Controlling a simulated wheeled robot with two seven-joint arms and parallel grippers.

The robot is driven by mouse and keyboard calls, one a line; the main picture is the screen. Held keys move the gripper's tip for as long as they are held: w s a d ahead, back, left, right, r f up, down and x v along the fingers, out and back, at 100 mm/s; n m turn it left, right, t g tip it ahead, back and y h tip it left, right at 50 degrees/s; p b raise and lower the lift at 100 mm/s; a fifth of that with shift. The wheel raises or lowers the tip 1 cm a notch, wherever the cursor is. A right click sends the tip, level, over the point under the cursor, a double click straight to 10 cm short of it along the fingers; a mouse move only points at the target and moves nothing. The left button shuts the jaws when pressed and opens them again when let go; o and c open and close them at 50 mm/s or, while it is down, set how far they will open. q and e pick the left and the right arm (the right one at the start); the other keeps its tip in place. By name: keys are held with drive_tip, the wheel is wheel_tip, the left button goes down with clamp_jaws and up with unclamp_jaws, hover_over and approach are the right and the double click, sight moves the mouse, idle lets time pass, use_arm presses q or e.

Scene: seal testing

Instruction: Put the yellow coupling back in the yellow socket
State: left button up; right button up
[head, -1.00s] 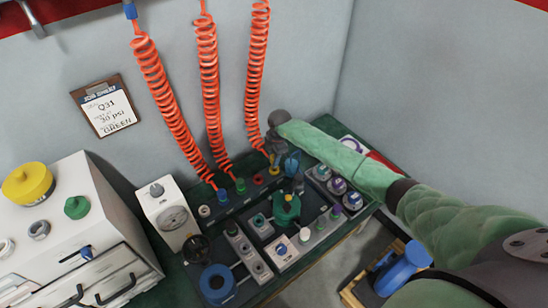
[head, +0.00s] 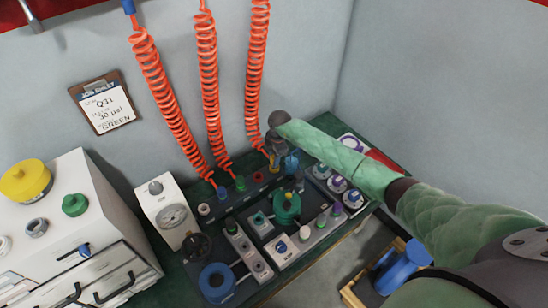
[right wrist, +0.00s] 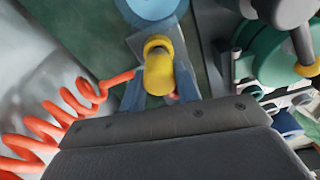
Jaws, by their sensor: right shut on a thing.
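My right gripper (head: 274,160) reaches down at the back of the bench, at the lower end of the right-hand orange coiled hose. In the right wrist view, its two blue-grey fingers (right wrist: 158,88) are shut on the yellow coupling (right wrist: 158,66), one on each side. In the head view the coupling (head: 275,167) is a small yellow spot under the gripper, close to the row of coloured fittings. My left gripper is out of view.
Blue (head: 222,193), green (head: 240,183) and red (head: 258,177) fittings stand in a row left of the gripper. A green round part (head: 287,208) is in front. An orange hose (right wrist: 55,112) hangs close by. A gauge box (head: 170,212) stands left.

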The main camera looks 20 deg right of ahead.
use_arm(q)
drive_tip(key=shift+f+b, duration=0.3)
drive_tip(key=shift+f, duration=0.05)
use_arm(e)
drive_tip(key=shift+f, duration=0.55)
drive_tip(key=o, duration=1.1)
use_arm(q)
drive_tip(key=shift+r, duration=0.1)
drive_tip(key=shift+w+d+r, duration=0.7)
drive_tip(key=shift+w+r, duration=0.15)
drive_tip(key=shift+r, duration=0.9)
use_arm(e)
drive_tip(key=shift+d+r+p, duration=0.1)
drive_tip(key=shift+r+p, duration=0.6)
drive_tip(key=shift+r, duration=0.3)
drive_tip(key=shift+r+p, duration=0.4)
drive_tip(key=shift+r, duration=0.2)
drive_tip(key=r, duration=0.1)
drive_tip(key=r+p, duration=0.2)
drive_tip(key=shift+d+r, duration=0.3)
drive_tip(key=shift+r, duration=0.05)
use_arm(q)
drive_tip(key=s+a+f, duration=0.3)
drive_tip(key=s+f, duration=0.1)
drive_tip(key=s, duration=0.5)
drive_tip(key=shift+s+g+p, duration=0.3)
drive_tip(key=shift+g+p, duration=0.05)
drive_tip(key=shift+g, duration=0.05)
use_arm(e)
drive_tip(key=shift+r, duration=0.4)
